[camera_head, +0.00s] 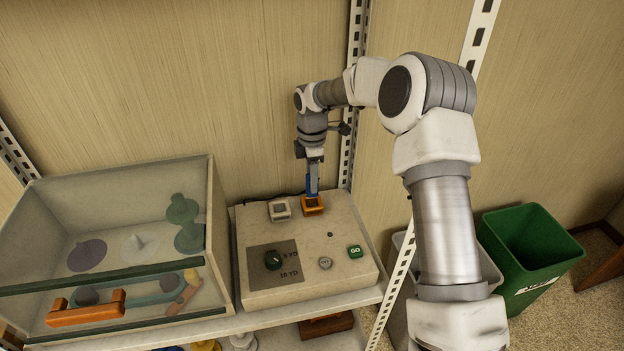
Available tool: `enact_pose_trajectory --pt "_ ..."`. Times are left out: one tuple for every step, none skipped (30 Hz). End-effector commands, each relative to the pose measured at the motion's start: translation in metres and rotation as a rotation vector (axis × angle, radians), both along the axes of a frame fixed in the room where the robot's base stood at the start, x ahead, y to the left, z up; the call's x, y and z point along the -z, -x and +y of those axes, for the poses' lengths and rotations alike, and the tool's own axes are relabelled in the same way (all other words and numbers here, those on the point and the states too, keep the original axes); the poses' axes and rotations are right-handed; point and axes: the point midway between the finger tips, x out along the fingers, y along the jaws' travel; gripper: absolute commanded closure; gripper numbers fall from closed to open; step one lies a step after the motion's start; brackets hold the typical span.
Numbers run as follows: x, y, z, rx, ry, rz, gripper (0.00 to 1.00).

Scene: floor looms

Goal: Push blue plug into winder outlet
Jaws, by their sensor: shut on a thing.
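The winder (306,290) is a beige box on a shelf, with a dark dial, a green GO button and a grey button on its top. Two outlets stand at its back edge: a white-framed one (279,209) and an orange-framed one (313,207). My gripper (312,185) points down over the orange outlet, shut on the blue plug (309,183). Only a little blue shows between the fingers. The gripper's tip is at or just above the orange outlet; I cannot tell whether the plug is inside it.
A clear-sided case (105,275) with an orange handle stands close left of the winder, holding several coloured pieces. A green bin (530,250) and a grey bin (400,265) stand at right. Slotted metal posts (354,90) rise behind and beside the shelf.

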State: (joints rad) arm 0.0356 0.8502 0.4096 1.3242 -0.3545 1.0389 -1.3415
Motion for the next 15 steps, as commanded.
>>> enact_pose_trajectory --pt "-0.001 0.000 0.000 0.000 0.000 0.000 1.00" --pt "-0.001 0.000 0.000 0.000 0.000 0.000 1.00" --pt "-0.001 0.000 0.000 0.000 0.000 0.000 1.00" --pt "-0.001 0.000 0.000 0.000 0.000 0.000 1.00" --pt "-0.001 0.000 0.000 0.000 0.000 0.000 1.00" --pt "-0.001 0.000 0.000 0.000 0.000 0.000 1.00" --pt "-0.001 0.000 0.000 0.000 0.000 0.000 1.00" --pt "-0.001 0.000 0.000 0.000 0.000 0.000 1.00" --pt "-0.002 0.000 0.001 0.000 0.000 0.000 1.00" --pt "-0.002 0.000 0.001 -0.001 0.000 0.000 1.00" --pt "-0.004 0.000 0.003 -0.001 0.000 0.000 1.00" --pt "-0.006 0.001 0.006 -0.002 -0.001 0.000 1.00" --pt "-0.008 0.001 0.009 -0.003 -0.001 0.000 1.00" --pt "-0.011 0.001 0.012 -0.004 -0.001 0.000 1.00" --pt "-0.015 0.002 0.017 -0.004 -0.001 0.001 1.00"
